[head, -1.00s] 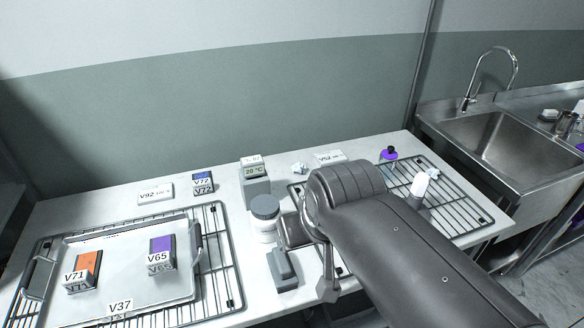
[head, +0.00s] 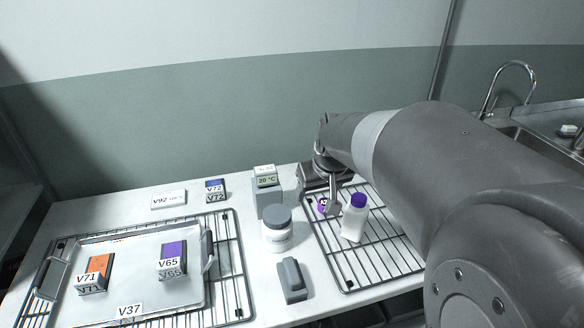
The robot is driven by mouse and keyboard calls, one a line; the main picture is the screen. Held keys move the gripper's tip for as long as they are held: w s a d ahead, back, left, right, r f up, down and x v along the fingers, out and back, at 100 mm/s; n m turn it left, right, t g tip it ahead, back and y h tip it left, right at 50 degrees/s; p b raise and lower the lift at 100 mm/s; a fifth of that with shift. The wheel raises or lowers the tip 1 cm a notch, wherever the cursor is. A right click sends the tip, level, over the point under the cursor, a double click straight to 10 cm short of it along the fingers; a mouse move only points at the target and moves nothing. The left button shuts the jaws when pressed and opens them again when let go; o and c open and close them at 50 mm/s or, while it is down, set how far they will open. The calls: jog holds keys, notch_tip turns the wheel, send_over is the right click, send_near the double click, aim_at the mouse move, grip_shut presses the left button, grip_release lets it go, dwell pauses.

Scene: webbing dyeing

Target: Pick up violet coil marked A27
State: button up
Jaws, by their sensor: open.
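No A27 marking is readable. A small violet piece (head: 322,205) with a pale label shows at the left part of the right-hand wire rack. It may be the coil, but it is mostly covered by my gripper (head: 331,207). My gripper points down over that part of the rack, its visible finger just right of the violet piece. My gripper is open; whether it touches the piece cannot be told.
A white bottle with a violet cap (head: 354,222) stands close right of my gripper on the wire rack (head: 375,262). A grey-lidded jar (head: 277,232) and a grey block (head: 291,280) are left of the rack. The left tray (head: 130,268) holds orange V71 and violet V65 packs.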

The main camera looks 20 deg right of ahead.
send_near(325, 202)
jog(key=x, duration=0.9)
jog(key=c, duration=1.1)
